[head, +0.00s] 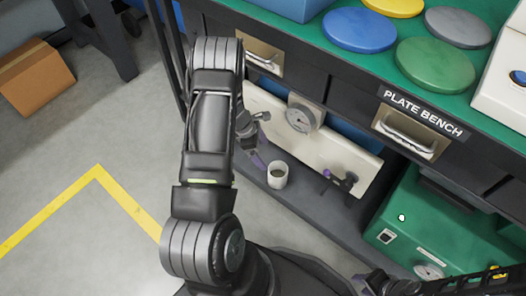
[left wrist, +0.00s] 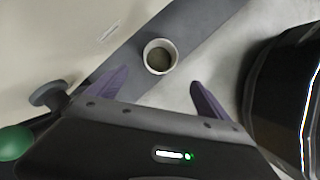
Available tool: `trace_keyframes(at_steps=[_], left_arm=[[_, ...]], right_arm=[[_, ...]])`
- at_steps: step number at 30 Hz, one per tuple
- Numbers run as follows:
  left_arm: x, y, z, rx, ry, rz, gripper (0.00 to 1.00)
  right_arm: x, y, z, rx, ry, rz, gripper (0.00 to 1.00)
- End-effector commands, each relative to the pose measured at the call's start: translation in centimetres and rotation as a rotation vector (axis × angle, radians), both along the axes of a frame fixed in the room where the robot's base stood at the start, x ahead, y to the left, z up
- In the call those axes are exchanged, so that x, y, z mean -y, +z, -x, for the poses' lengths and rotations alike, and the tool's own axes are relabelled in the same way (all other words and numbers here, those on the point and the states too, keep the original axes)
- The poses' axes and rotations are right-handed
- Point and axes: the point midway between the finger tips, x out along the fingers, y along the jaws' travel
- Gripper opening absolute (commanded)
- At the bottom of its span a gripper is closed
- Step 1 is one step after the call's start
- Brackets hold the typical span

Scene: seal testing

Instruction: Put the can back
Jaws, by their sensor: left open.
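The can (head: 278,175) is a small pale cylinder, open at the top and dark inside. It stands upright on a dark grey ledge (head: 309,190) low in front of the bench. In the left wrist view the can (left wrist: 159,57) shows from above, just beyond and between the two purple fingertips of my left gripper (left wrist: 159,79). The left gripper is open and empty. In the head view the left gripper (head: 258,155) is partly hidden behind my left forearm, close to the left of the can. My right gripper is not clearly visible.
A cream panel (head: 335,155) with a round gauge (head: 302,115) and dark fittings (head: 345,182) stands behind the can. The plate bench (head: 470,60) with coloured plates rises above. A green case (head: 420,225) is at right. Open floor (head: 90,130) lies left, with a cardboard box (head: 35,77).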

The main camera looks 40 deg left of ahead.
Motion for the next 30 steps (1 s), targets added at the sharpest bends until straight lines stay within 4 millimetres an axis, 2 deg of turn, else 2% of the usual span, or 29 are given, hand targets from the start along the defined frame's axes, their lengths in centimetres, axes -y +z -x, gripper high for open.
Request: trace_keyframes(at_steps=[13,17,20,22,26,27,30], left_arm=[[0.0,0.0,0.0,0.000,0.000,0.000,0.90],[1.4,-0.6,0.6,-0.010,-0.057,-0.013,0.90],[4.9,-1.9,2.4,-0.029,-0.227,-0.053,0.90],[8.8,-3.0,4.6,-0.032,-0.438,-0.100,0.90],[17.7,-3.7,9.3,0.057,-0.999,-0.197,0.90],[20.5,-3.5,10.6,0.116,-1.181,-0.225,0.90],[26.8,-2.1,13.4,0.306,-1.573,-0.280,0.90]], right_arm=[[0.0,0.0,0.0,0.000,0.000,0.000,0.34],[0.0,0.0,0.0,0.000,0.000,0.000,0.34],[0.0,0.0,0.0,0.000,0.000,0.000,0.34],[0.0,0.0,0.0,0.000,0.000,0.000,0.34],[0.0,0.0,0.0,0.000,0.000,0.000,0.34],[0.0,0.0,0.0,0.000,0.000,0.000,0.34],[0.0,0.0,0.0,0.000,0.000,0.000,0.34]])
